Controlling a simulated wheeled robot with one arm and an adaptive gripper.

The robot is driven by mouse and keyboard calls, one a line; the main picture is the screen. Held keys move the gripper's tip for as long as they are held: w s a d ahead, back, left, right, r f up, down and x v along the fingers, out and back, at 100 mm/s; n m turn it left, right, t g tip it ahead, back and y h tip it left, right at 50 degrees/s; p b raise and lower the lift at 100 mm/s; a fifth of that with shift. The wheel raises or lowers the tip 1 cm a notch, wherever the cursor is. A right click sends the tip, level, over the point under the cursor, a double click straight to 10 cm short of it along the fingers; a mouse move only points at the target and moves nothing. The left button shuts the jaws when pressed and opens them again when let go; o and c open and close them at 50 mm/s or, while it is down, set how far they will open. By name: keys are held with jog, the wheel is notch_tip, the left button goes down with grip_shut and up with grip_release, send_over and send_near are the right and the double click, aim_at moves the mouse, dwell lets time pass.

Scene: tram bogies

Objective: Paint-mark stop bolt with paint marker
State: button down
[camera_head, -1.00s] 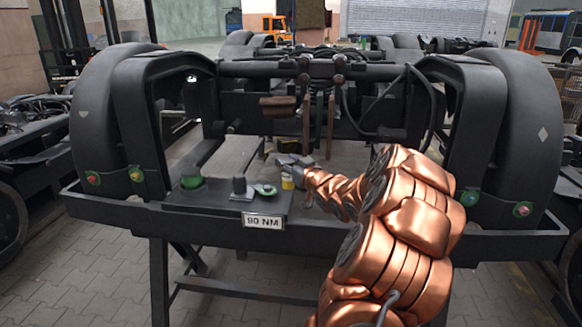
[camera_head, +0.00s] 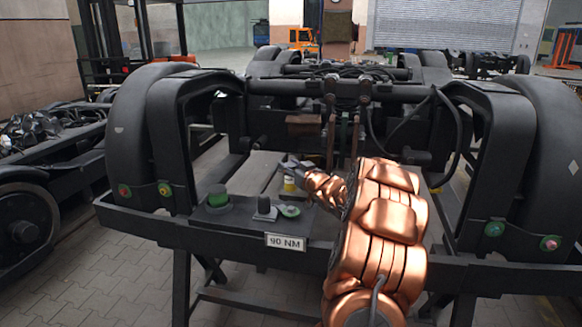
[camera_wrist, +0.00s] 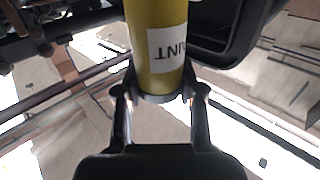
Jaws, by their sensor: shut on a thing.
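The paint marker (camera_wrist: 160,45) is a yellow cylinder with a white label, its lettering upside down in the wrist view. My gripper (camera_wrist: 160,98) is shut on it, one finger on each side. In the head view my gripper (camera_head: 296,168) is above the back of the dark shelf, with the yellow marker (camera_head: 290,184) showing below it. The marker's far end is out of the wrist view. I cannot tell which bolt is the stop bolt. Coloured bolt heads show on the frame: red (camera_head: 125,190) and yellow (camera_head: 165,189) at left, green (camera_head: 494,229) and pink (camera_head: 549,243) at right.
The dark shelf (camera_head: 235,228) holds a green-topped piece (camera_head: 218,197), a dark knob (camera_head: 264,207) and a green ring (camera_head: 289,210). A "90 NM" sign (camera_head: 286,242) hangs at its front. The black bogie frame (camera_head: 365,88) stands behind. Paved floor (camera_head: 110,270) is clear at front left.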

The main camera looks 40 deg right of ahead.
aim_at(293, 188)
jog(key=shift+r, duration=0.1)
jog(key=shift+f+b, duration=1.4)
jog(key=shift+f, duration=2)
jog(key=shift+f, duration=0.3)
jog(key=shift+r+p, duration=2.25)
jog(key=shift+r, duration=0.85)
